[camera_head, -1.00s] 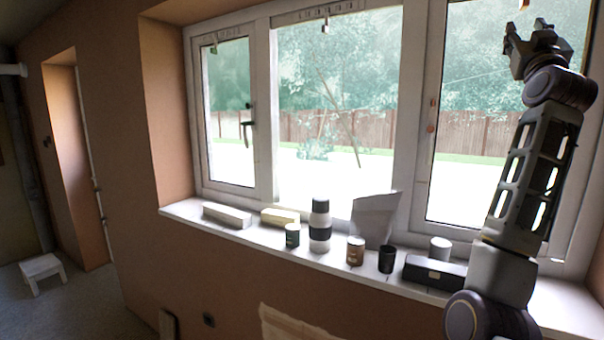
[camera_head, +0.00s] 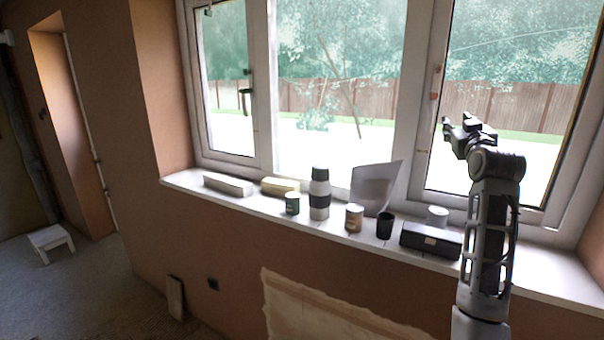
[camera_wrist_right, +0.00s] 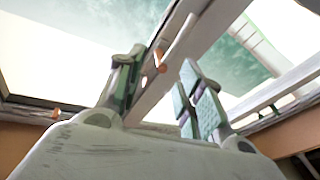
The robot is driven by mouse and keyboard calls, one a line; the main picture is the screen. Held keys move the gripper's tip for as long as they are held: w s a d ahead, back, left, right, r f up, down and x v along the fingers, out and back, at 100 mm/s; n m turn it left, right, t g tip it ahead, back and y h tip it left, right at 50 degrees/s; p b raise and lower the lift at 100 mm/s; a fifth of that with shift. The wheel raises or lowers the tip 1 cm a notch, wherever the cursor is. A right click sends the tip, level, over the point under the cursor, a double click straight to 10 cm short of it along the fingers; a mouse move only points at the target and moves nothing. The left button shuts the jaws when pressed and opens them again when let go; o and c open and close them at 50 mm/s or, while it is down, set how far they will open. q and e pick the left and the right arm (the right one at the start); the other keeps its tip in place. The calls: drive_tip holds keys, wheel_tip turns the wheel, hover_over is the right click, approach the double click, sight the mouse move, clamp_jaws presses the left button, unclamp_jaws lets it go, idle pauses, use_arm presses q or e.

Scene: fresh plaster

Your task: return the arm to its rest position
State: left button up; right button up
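My right arm rises from the bottom right of the head view, in front of the right window pane. Its gripper (camera_head: 456,124) is up in the air, above and apart from the things on the sill. In the right wrist view the two fingers of the right gripper (camera_wrist_right: 160,88) stand apart with nothing between them. That view looks up past them at the window frame and glass. My left arm and gripper are not in view.
The windowsill (camera_head: 540,262) carries a black box (camera_head: 431,240) near my right arm, a white can (camera_head: 437,216), a dark cup (camera_head: 385,226), a brown jar (camera_head: 354,218), a grey bag (camera_head: 374,188), a bottle (camera_head: 319,193), a green can (camera_head: 292,203) and two blocks. A white stool (camera_head: 50,240) stands far left.

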drive_tip(key=s+a+f+n+g+y, duration=0.1)
drive_tip(key=s+a+f+g, duration=0.15)
drive_tip(key=f, duration=0.95)
drive_tip(key=s+a+f+g+y, duration=0.15)
drive_tip(key=s+a+f, duration=0.25)
drive_tip(key=f, duration=0.8)
drive_tip(key=s+a+f+n+g+y, duration=0.1)
drive_tip(key=s+a+f+g, duration=0.25)
drive_tip(key=f, duration=0.95)
drive_tip(key=s+a+f+g, duration=0.3)
drive_tip(key=s+f, duration=0.4)
drive_tip(key=s, duration=0.3)
drive_tip(key=s+a+f+g+y, duration=0.1)
drive_tip(key=s+a+f+g, duration=0.2)
drive_tip(key=s+f, duration=0.55)
drive_tip(key=s+a+f+g, duration=0.25)
drive_tip(key=s+f, duration=0.25)
drive_tip(key=s, duration=0.7)
drive_tip(key=s+f+g, duration=0.1)
drive_tip(key=s+f, duration=0.2)
drive_tip(key=f, duration=3.1)
drive_tip(key=s+d+f+g, duration=0.1)
drive_tip(key=s+d+f, duration=0.2)
drive_tip(key=s+f, duration=1.6)
drive_tip(key=s, duration=0.3)
drive_tip(key=shift+f, duration=0.15)
